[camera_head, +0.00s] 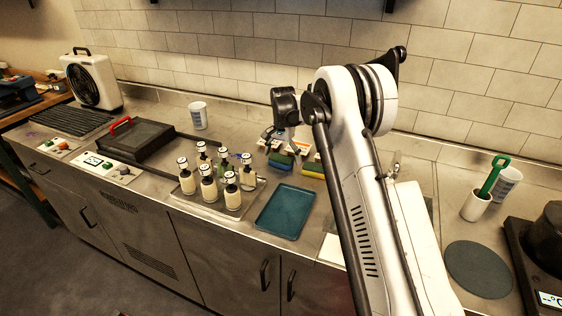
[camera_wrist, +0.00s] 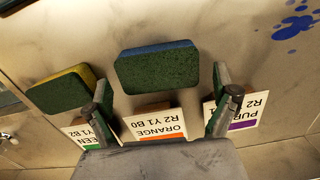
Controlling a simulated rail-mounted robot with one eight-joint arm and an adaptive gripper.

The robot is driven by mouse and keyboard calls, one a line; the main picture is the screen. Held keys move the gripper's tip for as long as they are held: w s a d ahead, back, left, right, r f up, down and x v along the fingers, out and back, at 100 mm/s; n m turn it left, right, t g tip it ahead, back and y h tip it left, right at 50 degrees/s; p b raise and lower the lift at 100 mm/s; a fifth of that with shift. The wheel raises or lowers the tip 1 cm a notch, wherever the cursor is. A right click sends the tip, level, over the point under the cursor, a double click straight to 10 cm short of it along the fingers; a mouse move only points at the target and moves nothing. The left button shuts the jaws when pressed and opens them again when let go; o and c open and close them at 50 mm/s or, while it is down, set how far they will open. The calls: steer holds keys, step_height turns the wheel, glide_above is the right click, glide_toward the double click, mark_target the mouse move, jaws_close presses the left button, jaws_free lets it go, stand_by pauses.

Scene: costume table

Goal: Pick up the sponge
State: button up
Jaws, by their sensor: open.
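A sponge with a dark green face and a blue layer (camera_wrist: 157,69) lies ahead of my gripper (camera_wrist: 163,100) in the wrist view, roughly centred between the fingers. In the head view this blue sponge (camera_head: 281,162) lies below my gripper (camera_head: 285,143). A second sponge, green and yellow (camera_wrist: 60,89), lies left in the wrist view, close to the left finger; in the head view the yellow sponge (camera_head: 313,170) is at right. My gripper is open and empty.
Labelled cards lie by the sponges, including an orange one (camera_wrist: 155,124) and a purple one (camera_wrist: 242,113). In the head view, several bottles (camera_head: 208,186) on a tray and a teal tray (camera_head: 285,213) stand in front. A white cup (camera_head: 198,115) stands behind.

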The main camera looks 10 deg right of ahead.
mark_target(282, 156)
steer(key=shift+f, duration=0.4)
steer(key=c, duration=0.8)
steer(key=shift+r, duration=0.1)
step_height(282, 156, up, 10)
steer(key=shift+f+b, duration=0.1)
steer(key=shift+b, duration=0.35)
steer(key=shift+c, duration=0.4)
steer(key=shift+c, duration=1.4)
